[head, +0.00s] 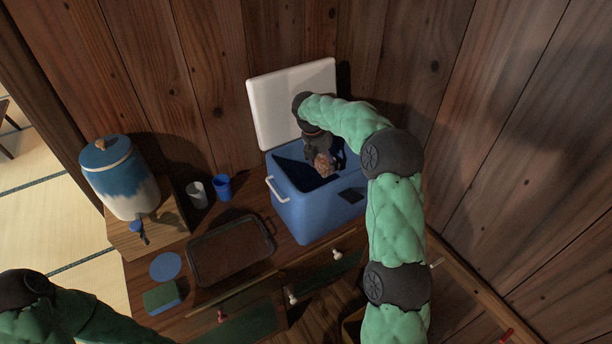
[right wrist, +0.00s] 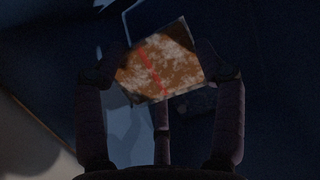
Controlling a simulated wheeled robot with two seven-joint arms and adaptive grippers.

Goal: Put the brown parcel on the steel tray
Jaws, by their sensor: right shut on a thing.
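The brown parcel (head: 323,164) is at the mouth of the blue cooler box (head: 318,217), below my right gripper (head: 324,157). In the right wrist view the parcel (right wrist: 158,62) is brown with pale patches and a red stripe. The two fingers of my right gripper (right wrist: 160,75) press on its left and right sides. The steel tray (head: 232,249) is dark and empty, with a handle at each end, on the wooden counter left of the cooler. My left arm shows at the lower left, but its gripper is out of the picture.
The cooler's white lid (head: 290,98) stands open behind it. A blue cup (head: 222,187) and a grey cup (head: 197,194) stand behind the tray. A blue-and-white dispenser (head: 120,178), a blue disc (head: 165,266) and a green block (head: 162,297) are to the left.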

